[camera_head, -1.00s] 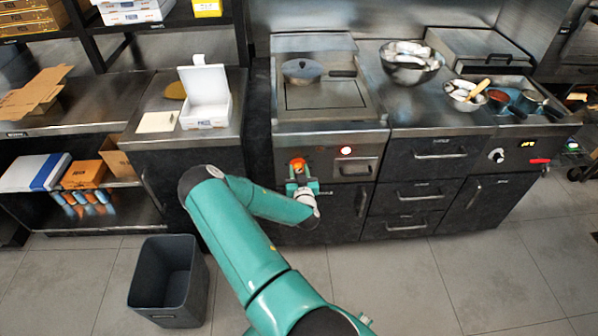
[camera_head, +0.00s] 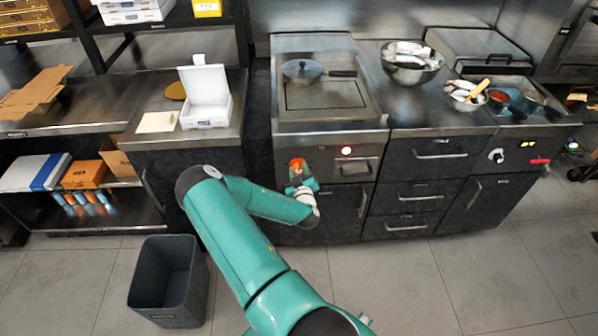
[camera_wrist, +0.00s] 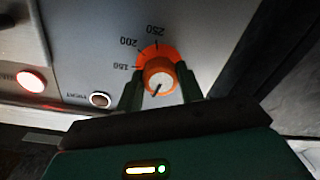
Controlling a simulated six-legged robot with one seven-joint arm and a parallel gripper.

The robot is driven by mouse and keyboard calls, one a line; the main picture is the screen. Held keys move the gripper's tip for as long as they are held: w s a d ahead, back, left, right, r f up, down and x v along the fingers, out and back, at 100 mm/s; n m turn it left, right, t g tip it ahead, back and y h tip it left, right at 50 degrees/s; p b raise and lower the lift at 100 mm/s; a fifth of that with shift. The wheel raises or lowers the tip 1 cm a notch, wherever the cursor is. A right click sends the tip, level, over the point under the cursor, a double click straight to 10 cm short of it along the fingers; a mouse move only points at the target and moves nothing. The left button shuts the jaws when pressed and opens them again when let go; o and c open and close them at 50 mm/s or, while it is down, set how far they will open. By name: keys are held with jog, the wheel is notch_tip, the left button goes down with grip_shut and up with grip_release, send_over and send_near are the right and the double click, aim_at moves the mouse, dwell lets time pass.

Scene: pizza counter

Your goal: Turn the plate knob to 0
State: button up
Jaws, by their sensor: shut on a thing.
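The plate knob (camera_wrist: 160,76) is orange with a pale face and a dark pointer mark. It sits on the grey front panel of the plate unit, and shows in the head view as an orange spot (camera_head: 297,163). In the wrist view the dial numbers 150, 200 and 250 show around its upper left side; no 0 is visible. The pointer mark slants to the lower left in that view. My gripper (camera_wrist: 161,83) is shut on the knob, one dark finger on each side. In the head view my gripper (camera_head: 301,182) is tilted at the panel.
A red light (camera_wrist: 32,81) glows on the panel, with a small button (camera_wrist: 100,100) beside it. A pan (camera_head: 302,72) rests on the plate above. A dark bin (camera_head: 168,282) stands on the floor at left. The floor right of my arm is clear.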

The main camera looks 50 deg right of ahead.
jog(key=shift+n, duration=1.1)
jog(key=o, duration=1)
jog(key=v, duration=1.4)
jog(key=shift+w, duration=0.1)
